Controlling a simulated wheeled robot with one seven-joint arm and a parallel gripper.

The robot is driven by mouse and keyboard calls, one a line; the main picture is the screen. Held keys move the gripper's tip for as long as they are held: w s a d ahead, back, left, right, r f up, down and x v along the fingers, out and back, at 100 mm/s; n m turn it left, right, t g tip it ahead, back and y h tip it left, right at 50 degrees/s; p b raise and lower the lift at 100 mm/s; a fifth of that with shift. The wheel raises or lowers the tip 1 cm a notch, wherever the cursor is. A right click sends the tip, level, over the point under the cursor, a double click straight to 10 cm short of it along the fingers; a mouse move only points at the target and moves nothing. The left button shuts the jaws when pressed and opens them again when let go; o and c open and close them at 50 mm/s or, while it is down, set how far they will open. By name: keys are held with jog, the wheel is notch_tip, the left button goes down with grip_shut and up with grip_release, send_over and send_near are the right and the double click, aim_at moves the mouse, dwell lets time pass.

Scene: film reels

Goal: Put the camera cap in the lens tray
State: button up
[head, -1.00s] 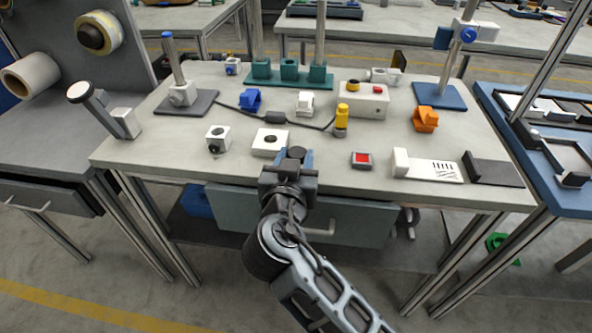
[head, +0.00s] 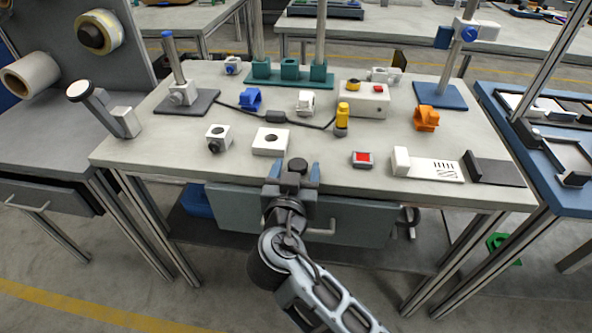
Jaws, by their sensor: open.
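My gripper (head: 295,169) is open at the front edge of the workbench, its two blue-tipped fingers apart. A small dark round piece (head: 298,165) shows between the fingers; I cannot tell whether it is part of my gripper. I cannot pick out the camera cap or the lens tray for certain. A low white square block (head: 264,148) with a small dark spot on top lies just beyond my gripper, apart from it. A white slotted piece (head: 437,171) and a flat dark grey piece (head: 494,171) lie at the bench's right front.
Several items stand on the bench (head: 325,177): a white cube (head: 218,138), a red-topped block (head: 362,159), a yellow piece (head: 342,117), an orange block (head: 426,118) and a blue block (head: 250,99). A black cable (head: 240,108) crosses the middle. A drawer (head: 350,222) hangs below.

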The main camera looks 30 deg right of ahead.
jog(key=shift+r, duration=0.2)
jog(key=v, duration=1.2)
jog(key=shift+b, duration=0.4)
jog(key=shift+s+f, duration=0.1)
jog(key=shift+f, duration=0.05)
